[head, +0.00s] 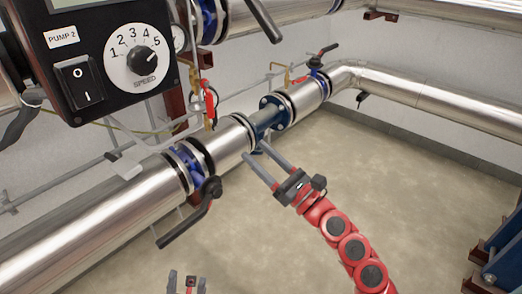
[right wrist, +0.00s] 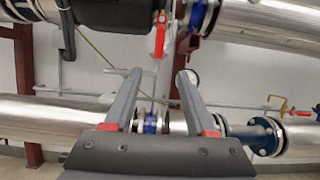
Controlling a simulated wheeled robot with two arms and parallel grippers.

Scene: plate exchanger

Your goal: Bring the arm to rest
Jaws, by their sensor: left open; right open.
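My right gripper (head: 256,150) is at the end of the red arm in the head view, its two grey fingers apart and nothing between them. It points toward the silver pipe and its blue flanged section (head: 268,118); whether it touches cannot be told. In the right wrist view the right gripper (right wrist: 159,74) also shows open and empty, with pipes behind it. My left gripper (head: 187,278) shows only in part at the bottom edge of the head view, with its fingers apart and apparently empty. The rest of the left arm is out of view.
A pump control box (head: 105,55) with a speed dial and rocker switch hangs upper left. A black valve lever (head: 190,215) juts from the lower pipe. A red-handled valve (head: 210,103) is near the wall. Blue equipment (head: 500,250) stands lower right. The floor (head: 400,195) is clear.

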